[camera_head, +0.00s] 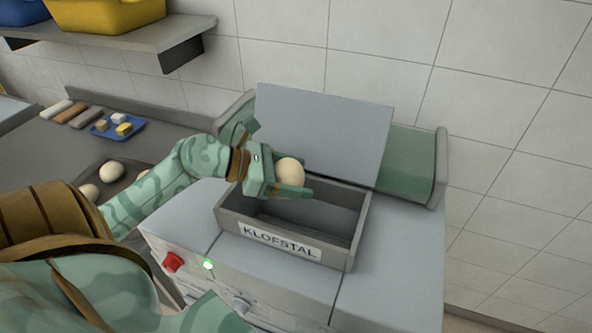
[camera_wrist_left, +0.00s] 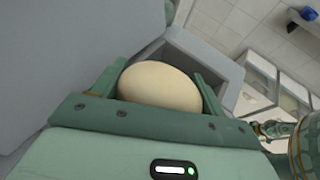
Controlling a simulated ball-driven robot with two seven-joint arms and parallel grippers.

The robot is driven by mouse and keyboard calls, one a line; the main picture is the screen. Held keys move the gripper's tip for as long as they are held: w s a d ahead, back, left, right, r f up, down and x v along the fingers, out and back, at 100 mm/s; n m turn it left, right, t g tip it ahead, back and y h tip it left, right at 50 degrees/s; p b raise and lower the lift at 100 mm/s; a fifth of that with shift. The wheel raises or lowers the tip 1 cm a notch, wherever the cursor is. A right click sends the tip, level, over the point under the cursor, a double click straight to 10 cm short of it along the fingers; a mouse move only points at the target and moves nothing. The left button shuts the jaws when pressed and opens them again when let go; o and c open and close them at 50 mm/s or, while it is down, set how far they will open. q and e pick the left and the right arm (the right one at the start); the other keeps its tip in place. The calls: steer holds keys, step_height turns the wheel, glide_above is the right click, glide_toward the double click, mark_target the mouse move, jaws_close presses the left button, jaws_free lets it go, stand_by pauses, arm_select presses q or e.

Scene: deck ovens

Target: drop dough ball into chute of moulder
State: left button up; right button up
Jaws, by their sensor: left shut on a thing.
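The dough ball (camera_head: 291,171) is pale and round. My left gripper (camera_head: 294,187) is shut on it and holds it over the back left part of the chute. The ball also shows between the fingers in the left wrist view (camera_wrist_left: 160,85). The chute (camera_head: 228,219) is an open grey box labelled KLOFSTAL on top of the moulder (camera_head: 404,262). A tilted grey plate (camera_head: 322,130) stands behind the chute. The part of the chute floor under the gripper is hidden. My right gripper is not in view.
A tray (camera_head: 124,182) with more dough balls (camera_head: 110,172) lies on the counter at the left. A blue tray (camera_head: 104,131) with small blocks is behind it. A shelf (camera_head: 130,36) with a yellow bin (camera_head: 105,16) is above.

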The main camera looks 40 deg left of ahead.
arm_select(q)
steer(key=o, duration=1.1)
steer(key=shift+f, duration=0.1)
steer(key=shift+o, duration=0.2)
steer(key=shift+s, duration=0.1)
steer(key=b+v, duration=0.1)
steer(key=v, duration=1.5)
steer(key=shift+s+a, duration=0.1)
